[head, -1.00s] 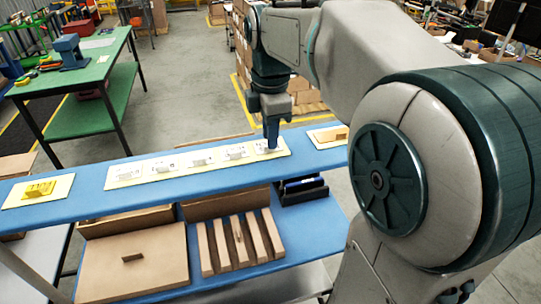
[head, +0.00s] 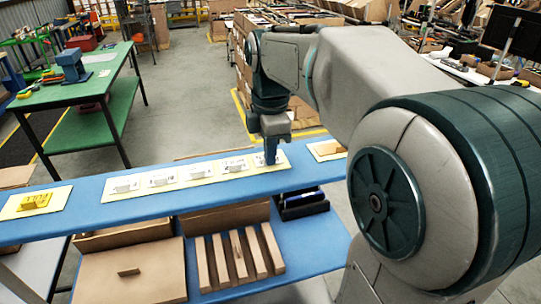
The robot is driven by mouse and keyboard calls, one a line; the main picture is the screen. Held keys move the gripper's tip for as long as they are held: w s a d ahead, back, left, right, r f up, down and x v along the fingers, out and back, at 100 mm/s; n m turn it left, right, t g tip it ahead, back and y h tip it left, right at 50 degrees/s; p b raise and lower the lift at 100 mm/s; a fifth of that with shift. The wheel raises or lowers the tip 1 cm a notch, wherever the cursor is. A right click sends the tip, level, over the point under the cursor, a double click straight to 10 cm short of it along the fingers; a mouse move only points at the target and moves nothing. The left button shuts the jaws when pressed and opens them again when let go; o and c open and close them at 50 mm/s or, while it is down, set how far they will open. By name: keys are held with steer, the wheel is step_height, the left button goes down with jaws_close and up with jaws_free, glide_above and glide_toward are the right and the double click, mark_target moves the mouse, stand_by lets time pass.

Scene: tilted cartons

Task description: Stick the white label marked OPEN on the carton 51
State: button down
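My gripper (head: 271,160) points down at the right end of a pale yellow strip (head: 215,176) on the blue upper shelf. It is at the rightmost white label (head: 258,158) of a row and partly hides it. Whether its fingers are open or shut on that label cannot be seen. Several other white labels, such as this one (head: 198,172), sit in a row to the left; their print is too small to read. A brown carton (head: 130,285) with a small raised block on top lies on the lower level. No number 51 is readable on any carton.
A slatted brown piece (head: 205,265) and a dark blue-black holder (head: 303,198) stand on the lower blue level. Yellow pads carry a yellow block (head: 35,201) at left and a brown block (head: 328,147) at right. My arm covers the right side.

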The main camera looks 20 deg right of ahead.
step_height(320, 180, up, 7)
steer(key=p, duration=0.5)
steer(key=shift+p, duration=0.35)
stand_by(0.7)
steer(key=shift+s, duration=0.1)
